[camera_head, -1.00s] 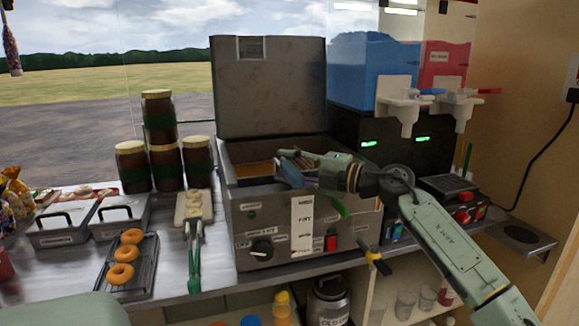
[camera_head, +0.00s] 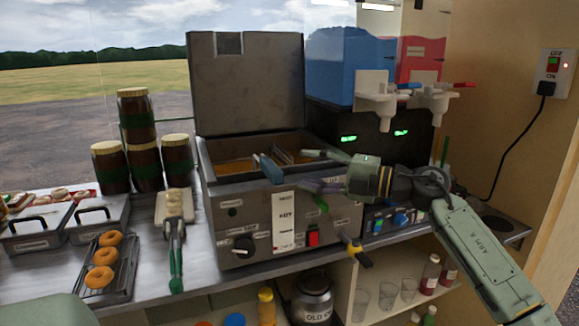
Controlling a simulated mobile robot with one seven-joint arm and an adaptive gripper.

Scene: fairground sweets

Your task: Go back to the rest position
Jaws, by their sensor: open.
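My gripper (camera_head: 308,170) is at the right side of the fryer (camera_head: 225,218), its fingers pointing left. It is open, and I see nothing held between its fingers. My arm (camera_head: 482,250) comes in from the lower right and bends at the elbow. The fryer's lid (camera_head: 246,90) stands up and brownish oil (camera_head: 235,168) shows inside. A blue handle (camera_head: 270,168) lies at the fryer's front rim, just left of my fingers. Whether my fingers touch the fryer is hard to tell.
Several doughnuts (camera_head: 103,256) lie on a dark rack at the left. Tongs with green grips (camera_head: 175,262) lie beside the fryer. Brown jars (camera_head: 137,115) are stacked behind. Blue (camera_head: 343,72) and red drink tanks stand at the back right. A yellow-and-black handle (camera_head: 356,251) sticks out below the fryer.

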